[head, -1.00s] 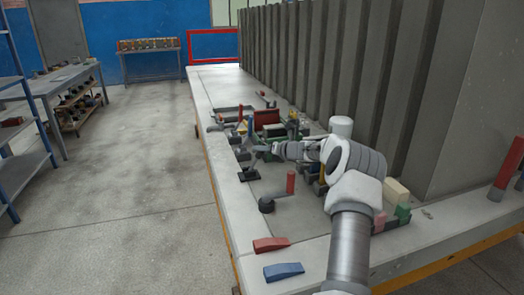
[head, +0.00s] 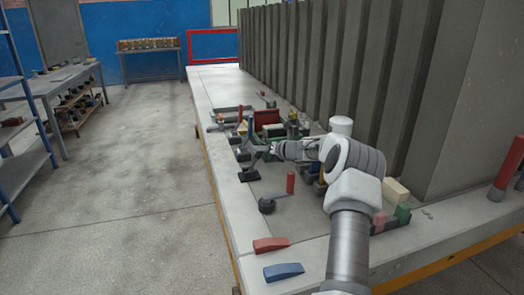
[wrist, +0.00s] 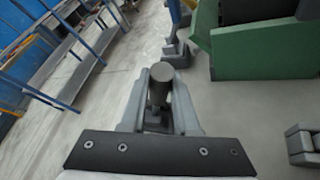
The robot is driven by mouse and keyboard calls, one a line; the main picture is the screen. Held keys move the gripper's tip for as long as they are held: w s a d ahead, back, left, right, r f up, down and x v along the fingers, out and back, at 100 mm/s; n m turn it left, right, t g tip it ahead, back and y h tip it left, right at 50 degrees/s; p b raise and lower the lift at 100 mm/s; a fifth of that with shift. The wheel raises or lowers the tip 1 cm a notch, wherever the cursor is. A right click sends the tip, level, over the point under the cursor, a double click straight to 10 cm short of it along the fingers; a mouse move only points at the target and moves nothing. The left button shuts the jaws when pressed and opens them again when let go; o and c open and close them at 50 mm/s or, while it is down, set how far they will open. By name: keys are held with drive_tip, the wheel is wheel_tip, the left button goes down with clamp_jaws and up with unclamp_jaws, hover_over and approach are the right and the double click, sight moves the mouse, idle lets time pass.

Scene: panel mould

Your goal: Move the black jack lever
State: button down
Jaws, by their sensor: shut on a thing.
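My gripper (wrist: 158,108) shows in the wrist view with its two grey fingers on either side of a dark upright cylinder, which looks like the grip of the black jack lever (wrist: 158,84). It is shut on it. In the head view my gripper (head: 265,150) reaches left over the table from my arm. Below it a black jack foot (head: 248,175) sits on the pale slab near its left edge, with a dark bar slanting up toward my fingers. The contact itself is too small to see in the head view.
A red upright handle (head: 290,183) and a dark round piece (head: 267,205) stand nearer. A red wedge (head: 270,244) and a blue wedge (head: 284,271) lie in front. A green block (wrist: 260,50) is close right of my fingers. Ribbed grey panels (head: 340,70) wall the right side.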

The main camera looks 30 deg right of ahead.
drive_tip(key=shift+w+a+r+n+g+h, duration=0.2)
drive_tip(key=shift+a+r+n+h, duration=0.15)
drive_tip(key=shift+a, duration=0.25)
drive_tip(key=shift+w+a+r+n+g+h, duration=0.15)
drive_tip(key=shift+a+r+n+g+h, duration=0.1)
drive_tip(key=shift+a+n, duration=0.3)
drive_tip(key=a, duration=0.1)
drive_tip(key=n+h, duration=0.1)
drive_tip(key=a, duration=0.1)
drive_tip(key=shift+w+a+g, duration=0.3)
drive_tip(key=shift+g, duration=0.05)
drive_tip(key=shift+w+a+f+n+g+h+b, duration=0.15)
drive_tip(key=shift+w+a+f+n+h+b, duration=0.15)
drive_tip(key=shift+a+n+h, duration=0.45)
drive_tip(key=shift+w+a+f+n+g+h+b, duration=0.2)
drive_tip(key=shift+a+n+h+b, duration=0.15)
drive_tip(key=shift+a+n+h, duration=0.45)
drive_tip(key=shift+w+a+f+n+g+h+b, duration=0.2)
drive_tip(key=shift+a+n+h+b, duration=0.2)
drive_tip(key=shift+a+h, duration=0.45)
drive_tip(key=shift+a, duration=0.2)
drive_tip(key=c, duration=0.7)
unclamp_jaws()
drive_tip(key=shift+o, duration=0.2)
drive_tip(key=shift+s+r, duration=0.1)
drive_tip(key=shift+s, duration=0.05)
